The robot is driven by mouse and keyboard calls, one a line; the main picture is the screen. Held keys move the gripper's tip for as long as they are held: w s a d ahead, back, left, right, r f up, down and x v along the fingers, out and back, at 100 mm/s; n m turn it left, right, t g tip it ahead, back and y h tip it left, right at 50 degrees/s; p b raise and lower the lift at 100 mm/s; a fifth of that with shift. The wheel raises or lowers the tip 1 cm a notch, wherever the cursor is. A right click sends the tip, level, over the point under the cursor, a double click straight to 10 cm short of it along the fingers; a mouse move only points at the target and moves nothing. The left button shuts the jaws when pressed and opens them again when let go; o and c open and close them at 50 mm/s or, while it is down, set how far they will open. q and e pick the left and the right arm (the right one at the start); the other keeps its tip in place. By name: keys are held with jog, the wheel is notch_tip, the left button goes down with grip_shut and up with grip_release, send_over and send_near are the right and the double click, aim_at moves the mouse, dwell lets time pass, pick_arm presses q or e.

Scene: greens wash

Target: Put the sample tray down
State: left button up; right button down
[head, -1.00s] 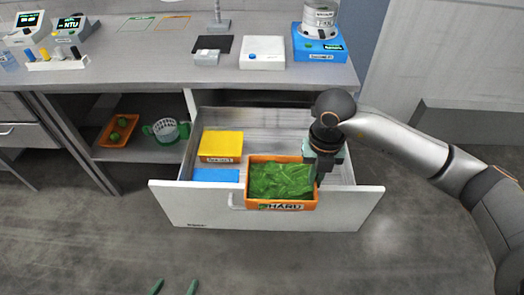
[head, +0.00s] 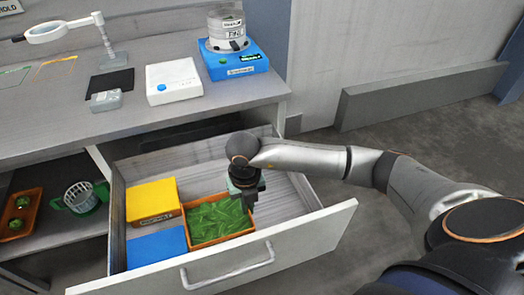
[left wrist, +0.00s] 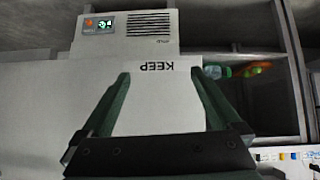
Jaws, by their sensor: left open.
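The sample tray (head: 222,239) is an orange tray full of green leaves. In the head view it sits inside the open drawer, beside the yellow box (head: 152,200) and the blue box (head: 157,247). My right gripper (head: 249,205) points down at the tray's right rim and appears shut on it. The fingertips are partly hidden, and I cannot tell whether the tray's underside touches the drawer floor. My left gripper (left wrist: 163,85) is open and empty in the left wrist view; it is outside the head view.
The drawer front (head: 310,240) with its handle stands nearest me. The drawer has free room right of the tray. The counter (head: 180,115) above carries a white device and a blue device. A shelf at left holds a green-handled basket (head: 80,197) and an orange tray (head: 20,214).

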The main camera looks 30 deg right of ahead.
jog(key=d+f, duration=0.4)
jog(key=d, duration=0.5)
send_near(288, 217)
jog(key=shift+a+f, duration=0.55)
jog(key=shift+d+f, duration=0.35)
jog(key=shift+f, duration=0.1)
jog(key=shift+d+f, duration=0.2)
jog(key=shift+f, duration=0.75)
jog(key=shift+d+f, duration=0.15)
jog(key=shift+f, duration=0.8)
jog(key=shift+f, duration=0.15)
jog(key=c, duration=1)
grip_release()
jog(key=shift+c, duration=0.2)
